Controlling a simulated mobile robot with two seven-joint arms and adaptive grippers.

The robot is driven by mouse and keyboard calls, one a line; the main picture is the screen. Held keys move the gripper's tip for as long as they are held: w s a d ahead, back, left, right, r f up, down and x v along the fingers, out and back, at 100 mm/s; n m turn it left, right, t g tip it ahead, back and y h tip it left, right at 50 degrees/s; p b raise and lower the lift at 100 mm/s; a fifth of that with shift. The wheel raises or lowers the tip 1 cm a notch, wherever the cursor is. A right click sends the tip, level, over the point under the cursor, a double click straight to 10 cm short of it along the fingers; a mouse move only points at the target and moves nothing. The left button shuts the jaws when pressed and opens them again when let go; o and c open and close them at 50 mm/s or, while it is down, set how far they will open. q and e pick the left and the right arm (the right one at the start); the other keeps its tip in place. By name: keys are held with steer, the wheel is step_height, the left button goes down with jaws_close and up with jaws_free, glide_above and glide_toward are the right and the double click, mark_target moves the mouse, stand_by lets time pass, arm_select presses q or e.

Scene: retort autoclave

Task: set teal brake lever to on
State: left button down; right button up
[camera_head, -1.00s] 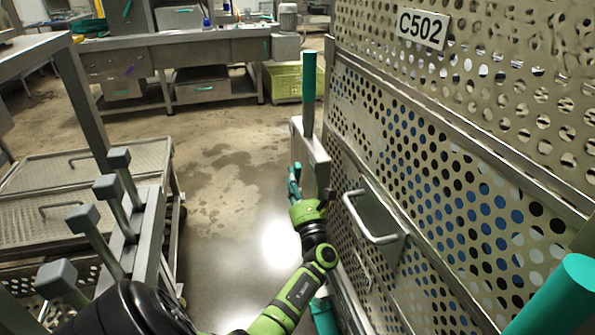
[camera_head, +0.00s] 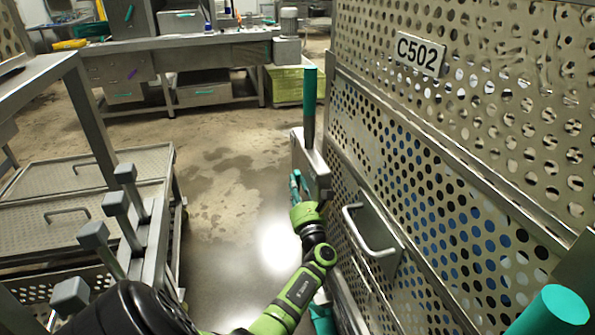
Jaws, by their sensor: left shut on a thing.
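An upright rod with a teal grip (camera_head: 310,88) rises from the bracket, above and apart from the gripper. My right gripper is not in view.
The cart wears a C502 plate (camera_head: 420,53) and a metal pull handle (camera_head: 370,232). Another teal-ended bar (camera_head: 560,304) shows at bottom right. A low rack with grey-capped posts (camera_head: 125,173) stands left. Wet floor (camera_head: 235,190) lies open between, with a workbench (camera_head: 180,48) behind.

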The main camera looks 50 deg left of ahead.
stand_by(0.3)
arm_select(q)
steer(key=c, duration=1)
jaws_free()
steer(key=shift+c, duration=0.2)
steer(key=shift+d, duration=0.1)
steer(key=v, duration=0.7)
steer(key=shift+s+d, duration=0.25)
steer(key=shift+d, duration=0.05)
steer(key=shift+f, duration=0.1)
